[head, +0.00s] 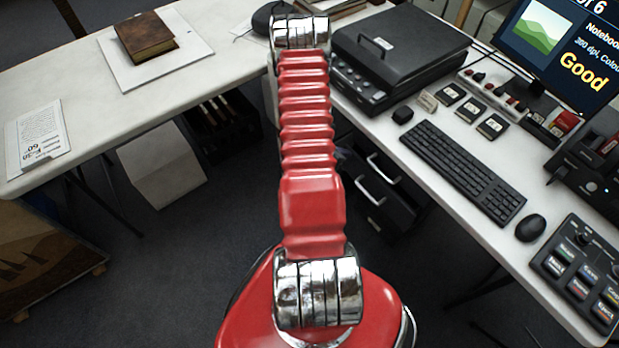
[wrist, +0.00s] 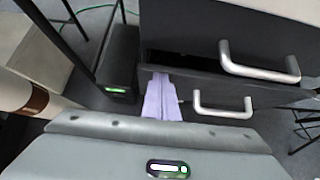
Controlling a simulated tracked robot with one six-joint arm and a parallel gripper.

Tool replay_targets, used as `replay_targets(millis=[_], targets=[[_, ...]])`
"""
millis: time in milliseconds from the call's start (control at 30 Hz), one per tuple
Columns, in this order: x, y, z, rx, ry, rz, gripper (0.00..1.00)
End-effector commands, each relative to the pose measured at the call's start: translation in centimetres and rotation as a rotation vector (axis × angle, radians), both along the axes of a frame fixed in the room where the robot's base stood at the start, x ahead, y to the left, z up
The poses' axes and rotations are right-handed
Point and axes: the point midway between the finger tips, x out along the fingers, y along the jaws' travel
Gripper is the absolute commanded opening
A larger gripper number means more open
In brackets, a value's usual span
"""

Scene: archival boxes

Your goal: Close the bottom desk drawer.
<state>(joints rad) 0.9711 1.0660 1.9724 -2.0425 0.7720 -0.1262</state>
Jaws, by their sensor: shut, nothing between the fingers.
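The dark desk drawer unit (head: 390,195) stands under the right desk, with two silver handles one above the other. In the wrist view the upper drawer front (wrist: 190,28) has a thick handle (wrist: 258,62). The bottom drawer front (wrist: 215,93) has its own handle (wrist: 222,110). A dark gap shows between the two fronts, and the bottom drawer appears partly pulled out. My gripper (wrist: 161,80) has its lilac fingers together and empty, at the left end of the bottom front, left of its handle. I cannot tell whether they touch it. The arm hides the gripper in the head view.
The right desk (head: 455,205) overhangs the drawers and carries a scanner (head: 400,45), keyboard (head: 463,170) and mouse (head: 530,228). A black box with a green light (wrist: 118,65) stands left of the drawers.

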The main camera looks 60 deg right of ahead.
Motion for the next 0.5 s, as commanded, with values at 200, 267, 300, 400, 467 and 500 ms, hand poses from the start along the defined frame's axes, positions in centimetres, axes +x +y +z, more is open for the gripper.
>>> replay_targets(millis=[200, 267, 300, 400, 467, 500], targets=[[0.37, -0.08, 0.00, 0.000, 0.000, 0.008, 0.00], [0.44, -0.07, 0.01, 0.000, 0.000, 0.009, 0.00], [0.48, -0.05, 0.01, 0.000, 0.000, 0.011, 0.00], [0.53, -0.03, 0.02, 0.000, 0.000, 0.011, 0.00], [0.55, 0.00, 0.01, 0.000, 0.000, 0.011, 0.00], [0.57, 0.07, 0.01, 0.000, 0.000, 0.011, 0.00]])
